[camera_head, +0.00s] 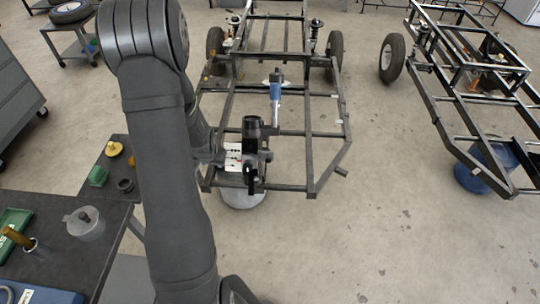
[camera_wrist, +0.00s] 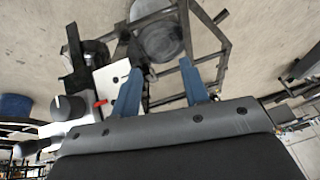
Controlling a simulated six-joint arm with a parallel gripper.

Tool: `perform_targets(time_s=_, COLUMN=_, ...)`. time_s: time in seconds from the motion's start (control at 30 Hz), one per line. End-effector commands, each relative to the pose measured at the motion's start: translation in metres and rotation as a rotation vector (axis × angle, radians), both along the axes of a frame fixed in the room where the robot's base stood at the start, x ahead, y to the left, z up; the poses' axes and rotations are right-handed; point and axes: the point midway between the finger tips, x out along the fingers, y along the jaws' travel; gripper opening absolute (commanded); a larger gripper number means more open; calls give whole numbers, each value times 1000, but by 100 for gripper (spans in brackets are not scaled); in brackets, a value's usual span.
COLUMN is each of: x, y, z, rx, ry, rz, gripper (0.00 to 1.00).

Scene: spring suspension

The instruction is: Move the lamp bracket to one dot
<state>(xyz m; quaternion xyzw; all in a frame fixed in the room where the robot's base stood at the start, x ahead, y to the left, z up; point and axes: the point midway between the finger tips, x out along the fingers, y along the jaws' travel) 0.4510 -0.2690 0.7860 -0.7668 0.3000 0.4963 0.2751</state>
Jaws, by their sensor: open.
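A white plate with dark marks and a touch of red (camera_head: 233,157) is at the near end of the metal frame, beside a black assembly (camera_head: 252,135). In the wrist view, the white plate (camera_wrist: 112,76) shows dark dots and a red pointer, with dark round parts on its left. I cannot tell for sure which dark part is the lamp bracket. My gripper (camera_wrist: 162,88) has two blue fingers, spread apart with nothing between them. The plate lies just left of the left finger in that view. My own arm partly covers this area in the head view, where the fingertips cannot be made out.
The metal frame (camera_head: 312,160) has bars around the work area, with a bucket (camera_head: 245,198) beneath its near end. A blue and grey part (camera_head: 276,88) stands on the frame. A second frame (camera_head: 455,105) is at right. A dark bench (camera_head: 70,255) with several items is at left.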

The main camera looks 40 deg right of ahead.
Motion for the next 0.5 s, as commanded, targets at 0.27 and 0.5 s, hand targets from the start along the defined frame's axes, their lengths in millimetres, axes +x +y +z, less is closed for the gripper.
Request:
perform_targets(time_s=0.27, x=-10, y=-3, z=-38, rx=-57, ry=-169, rz=-250, gripper=41)
perform_targets(time_s=0.5, x=-33, y=-9, z=-57, rx=-133, ry=-317, rz=-454, gripper=41)
